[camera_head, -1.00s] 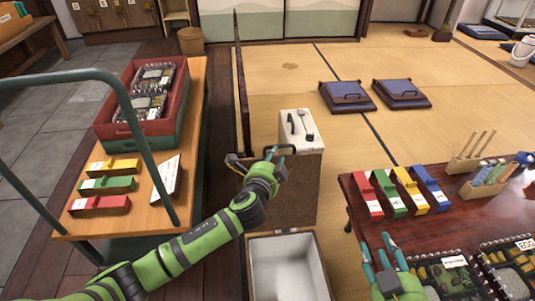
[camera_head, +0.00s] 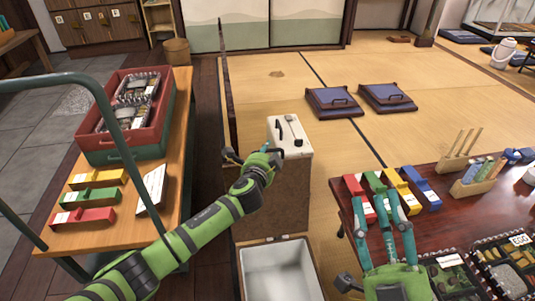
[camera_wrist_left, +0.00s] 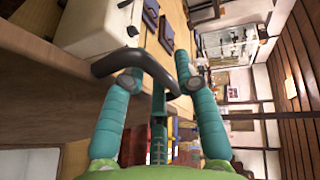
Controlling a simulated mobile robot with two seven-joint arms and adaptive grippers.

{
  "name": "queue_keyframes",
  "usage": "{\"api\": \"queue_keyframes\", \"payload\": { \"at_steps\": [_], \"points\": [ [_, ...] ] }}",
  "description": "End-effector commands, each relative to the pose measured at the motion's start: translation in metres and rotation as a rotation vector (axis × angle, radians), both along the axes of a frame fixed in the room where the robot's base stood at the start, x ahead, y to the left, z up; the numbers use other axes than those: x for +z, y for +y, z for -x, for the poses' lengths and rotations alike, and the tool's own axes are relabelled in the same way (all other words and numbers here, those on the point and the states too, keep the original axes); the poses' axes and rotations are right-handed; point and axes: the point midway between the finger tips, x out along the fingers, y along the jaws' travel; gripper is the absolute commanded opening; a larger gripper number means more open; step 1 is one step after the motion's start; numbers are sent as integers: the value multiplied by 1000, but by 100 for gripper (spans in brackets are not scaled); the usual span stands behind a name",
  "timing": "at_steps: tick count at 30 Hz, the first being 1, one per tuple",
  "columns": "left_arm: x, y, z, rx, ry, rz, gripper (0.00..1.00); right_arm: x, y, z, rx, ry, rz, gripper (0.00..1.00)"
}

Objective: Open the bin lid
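The bin (camera_head: 281,270) stands at the bottom centre of the head view, its white inside showing from above. Its brown lid (camera_head: 272,205) stands roughly upright at the bin's back edge, so the bin is open. A dark curved handle (camera_wrist_left: 145,63) is on the lid's upper edge. My left gripper (camera_head: 272,156) is at this handle. In the left wrist view its teal fingers (camera_wrist_left: 163,80) are spread, with the handle crossing between their tips. My right gripper (camera_head: 382,208) is open and empty, near the front left of the dark table.
A wooden cart (camera_head: 165,215) with a red crate (camera_head: 160,115) is at left. The dark table (camera_head: 440,225) at right carries coloured boxes and lunch trays. Tatami floor beyond is mostly clear.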

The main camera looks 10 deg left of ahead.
Motion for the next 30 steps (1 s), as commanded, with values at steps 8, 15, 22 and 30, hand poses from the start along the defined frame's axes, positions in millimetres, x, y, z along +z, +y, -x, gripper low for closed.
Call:
{"api": "queue_keyframes", "payload": {
  "at_steps": [8, 15, 22, 30],
  "points": [
    [0, 0, -1, 0, 1, 0, 30, 2, 0, 1, 3, -12, -3, 40],
    [0, 0, -1, 0, 0, 0, 0, 2, 0, 1, 2, -11, -3, 40],
    [-2, -7, 13, -5, -33, -13, 0, 14, 2, 12, 20, -91, -29, 40],
    [8, -21, 46, -2, -89, -35, 0, -5, -1, -5, -8, 40, 11, 40]
  ]
}}
